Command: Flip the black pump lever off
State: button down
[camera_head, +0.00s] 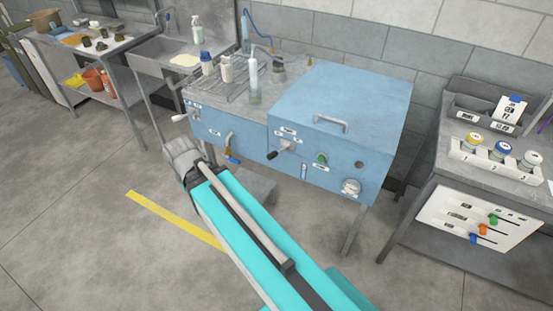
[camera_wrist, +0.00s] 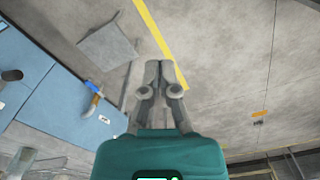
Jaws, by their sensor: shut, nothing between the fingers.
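The blue pump cabinet (camera_head: 325,100) stands against the wall. A lever with a black tip (camera_head: 272,155) sticks out of its front panel, lower left of the raised lid, pointing left and slightly down. In the wrist view a black knob (camera_wrist: 11,75) shows at the left edge on the blue panel, probably this lever's tip. My gripper (camera_wrist: 160,66) is shut and empty, over bare floor to the right of the panel in that view, apart from the knob.
A blue-handled tap (camera_head: 232,160) hangs from the front left of the cabinet; it also shows in the wrist view (camera_wrist: 93,103). A pale lever (camera_head: 180,117) juts out at the left end. A green button (camera_head: 321,158) and a gauge (camera_head: 351,187) sit at right.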

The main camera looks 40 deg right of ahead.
aim_at(277, 152)
jog(key=s+d+f+m+t+b, duration=0.1)
jog(key=d+m+t+b, duration=0.1)
jog(key=d+m, duration=0.9)
jog(key=s+d+f+m+t+b, duration=0.2)
jog(key=d+m+t+b, duration=0.1)
jog(key=d+m, duration=0.9)
jog(key=s+d+f+m+t+b, duration=0.1)
jog(key=s+d+m+t+b, duration=0.1)
jog(key=d+m, duration=1)
jog(key=shift+d+f+t+b, duration=0.35)
jog(key=shift+d+b, duration=0.45)
jog(key=shift+d, duration=0.5)
jog(key=w+r+b+x, duration=0.1)
jog(key=w+b+x, duration=0.1)
jog(key=b+x, duration=0.6)
jog(key=x, duration=0.4)
jog(key=shift+w+a, duration=0.15)
jog(key=shift+w, duration=0.2)
